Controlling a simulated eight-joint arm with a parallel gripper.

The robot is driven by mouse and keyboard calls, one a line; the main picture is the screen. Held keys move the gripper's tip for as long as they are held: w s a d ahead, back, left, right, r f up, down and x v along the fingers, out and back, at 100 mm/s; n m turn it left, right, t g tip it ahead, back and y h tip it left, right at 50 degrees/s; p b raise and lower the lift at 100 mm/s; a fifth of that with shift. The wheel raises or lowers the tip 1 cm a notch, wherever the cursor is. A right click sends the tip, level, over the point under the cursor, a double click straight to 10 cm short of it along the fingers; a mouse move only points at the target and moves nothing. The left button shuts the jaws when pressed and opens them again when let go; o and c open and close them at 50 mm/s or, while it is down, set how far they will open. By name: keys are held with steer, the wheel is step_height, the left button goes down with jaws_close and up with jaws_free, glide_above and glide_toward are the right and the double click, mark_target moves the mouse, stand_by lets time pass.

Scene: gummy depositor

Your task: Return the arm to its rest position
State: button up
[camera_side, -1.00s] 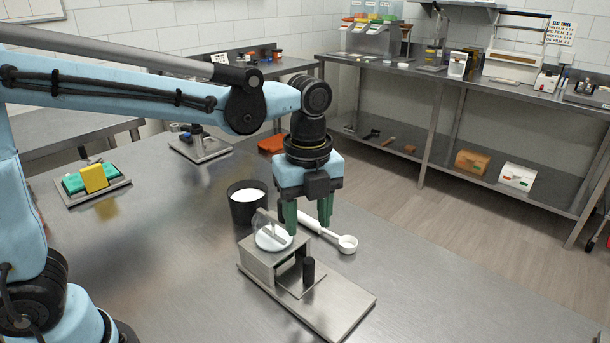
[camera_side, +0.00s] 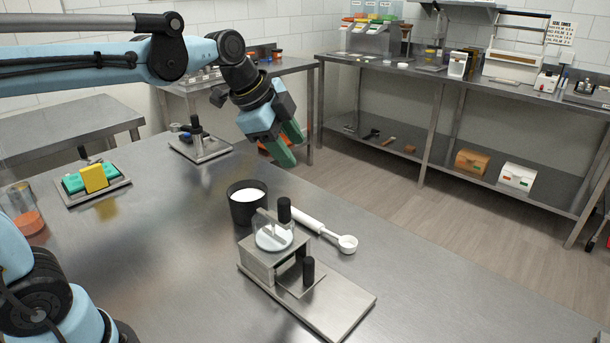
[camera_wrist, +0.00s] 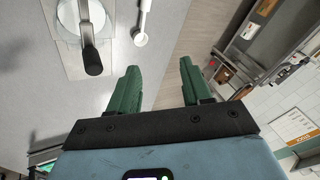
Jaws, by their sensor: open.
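My gripper (camera_side: 291,147), with green fingers on a light blue body, is open and empty. In the side view it hangs in the air, tilted to the lower right, above and behind the depositor. In the wrist view its two fingers (camera_wrist: 158,85) stand apart with nothing between them. The metal gummy depositor (camera_side: 330,305) stands on the steel table, with a clear cup of white material and black knobs. It also shows at the top left of the wrist view (camera_wrist: 68,22). The gripper is apart from it.
A dark cup of white powder (camera_side: 247,211) stands behind the depositor, and a white scoop (camera_side: 325,232) lies beside it. A stand (camera_side: 201,148) and a tray with green and yellow pieces (camera_side: 95,184) are farther back left. The front right of the table is clear.

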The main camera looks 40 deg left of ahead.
steer(key=s+a+f+n+t+y, duration=0.1)
steer(key=s+f+n, duration=0.8)
steer(key=s+n, duration=0.3)
steer(key=shift+s+a+n, duration=0.15)
steer(key=shift+a+n, duration=0.15)
steer(key=shift+n, duration=0.4)
